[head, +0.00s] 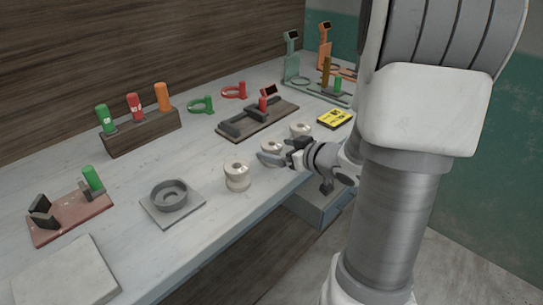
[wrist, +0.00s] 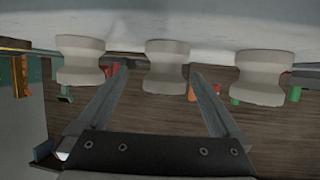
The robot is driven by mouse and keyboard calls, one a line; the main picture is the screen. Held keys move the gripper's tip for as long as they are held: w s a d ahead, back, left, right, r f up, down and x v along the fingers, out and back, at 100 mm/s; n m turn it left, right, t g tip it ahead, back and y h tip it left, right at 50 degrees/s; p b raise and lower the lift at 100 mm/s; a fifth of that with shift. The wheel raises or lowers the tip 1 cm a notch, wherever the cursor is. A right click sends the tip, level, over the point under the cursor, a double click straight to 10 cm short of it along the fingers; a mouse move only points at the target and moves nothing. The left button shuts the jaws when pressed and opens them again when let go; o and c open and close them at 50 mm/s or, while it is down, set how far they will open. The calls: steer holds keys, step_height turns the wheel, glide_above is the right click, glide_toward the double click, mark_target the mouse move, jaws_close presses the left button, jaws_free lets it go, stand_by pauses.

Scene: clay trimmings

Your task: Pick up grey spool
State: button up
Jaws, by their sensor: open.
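Three pale off-white to grey spools stand in a row near the table's front edge: a near one (head: 236,176), a middle one (head: 270,153) and a far one (head: 300,130). Their shades are too alike to tell which one is the grey spool. My gripper (head: 287,155) is open and empty at the middle spool, partly covering it in the head view. In the wrist view, which is upside down, the middle spool (wrist: 167,66) shows between the tips of my open gripper (wrist: 158,72). The other spools (wrist: 81,62) (wrist: 262,77) stand outside the fingers.
A grey round dish on a square plate (head: 158,220) lies left of the near spool. A yellow box (head: 334,120) lies beyond the far spool. A wooden rack of bottles (head: 140,134) and a dark wooden tool board (head: 285,113) stand farther back.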

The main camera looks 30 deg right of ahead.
mark_target(265, 147)
steer(key=b+x, duration=0.1)
steer(key=x, duration=0.1)
steer(key=b+x, duration=0.1)
steer(key=x, duration=0.2)
steer(key=shift+s+a+f, duration=0.1)
steer(key=shift+s+a, duration=0.05)
steer(key=shift+a, duration=0.2)
steer(key=shift+w, duration=0.25)
jaws_close()
